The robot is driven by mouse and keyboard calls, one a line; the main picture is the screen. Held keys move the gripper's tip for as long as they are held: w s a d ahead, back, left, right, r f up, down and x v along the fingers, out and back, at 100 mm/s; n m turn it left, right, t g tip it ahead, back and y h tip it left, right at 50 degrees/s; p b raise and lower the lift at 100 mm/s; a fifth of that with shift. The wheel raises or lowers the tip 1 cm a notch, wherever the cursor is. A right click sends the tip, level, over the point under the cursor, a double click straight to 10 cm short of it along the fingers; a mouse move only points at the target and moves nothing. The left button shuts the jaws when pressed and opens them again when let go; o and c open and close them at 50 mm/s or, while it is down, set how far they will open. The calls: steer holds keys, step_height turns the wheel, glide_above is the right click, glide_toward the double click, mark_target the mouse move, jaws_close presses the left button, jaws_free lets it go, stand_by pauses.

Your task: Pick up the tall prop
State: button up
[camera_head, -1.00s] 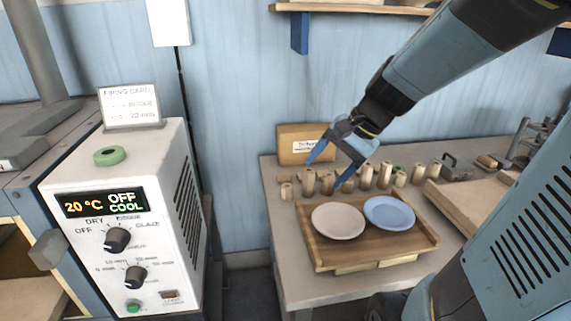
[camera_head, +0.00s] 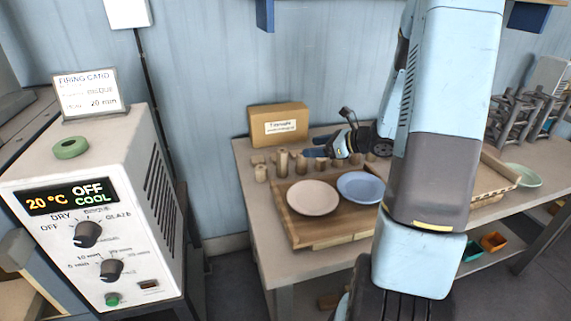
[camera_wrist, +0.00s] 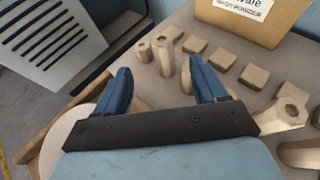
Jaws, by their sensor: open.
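Several tan props stand in a cluster on the table behind the tray. The tallest-looking one, seemingly the tall prop (camera_head: 282,163), stands at the cluster's left side. In the wrist view a tall slim prop (camera_wrist: 165,60) shows between and just beyond my fingertips, beside a short holed one. I cannot be sure that it is the same prop. My gripper (camera_head: 307,147) is open and empty, with its blue fingers pointing left over the props, to the right of the tall one. Its fingers also show in the wrist view (camera_wrist: 160,70). My arm hides the props farther right.
A wooden tray (camera_head: 302,229) with a pink plate (camera_head: 313,197) and a blue plate (camera_head: 360,187) lies in front of the props. A cardboard box (camera_head: 278,124) stands behind them. Flat tan blocks (camera_wrist: 222,60) lie near the box.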

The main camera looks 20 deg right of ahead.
mark_target(287, 152)
steer(key=x, duration=0.8)
steer(key=shift+w+d+f, duration=0.1)
steer(key=shift+w+f, duration=0.2)
steer(key=shift+f, duration=0.05)
steer(key=shift+s+f+x, duration=0.1)
steer(key=shift+f+x, duration=0.05)
steer(key=shift+x, duration=1.15)
steer(key=shift+s+f+x, duration=0.15)
steer(key=shift+f+x, duration=0.05)
steer(key=shift+x, duration=1.15)
steer(key=c, duration=1.2)
steer(key=shift+r, duration=0.2)
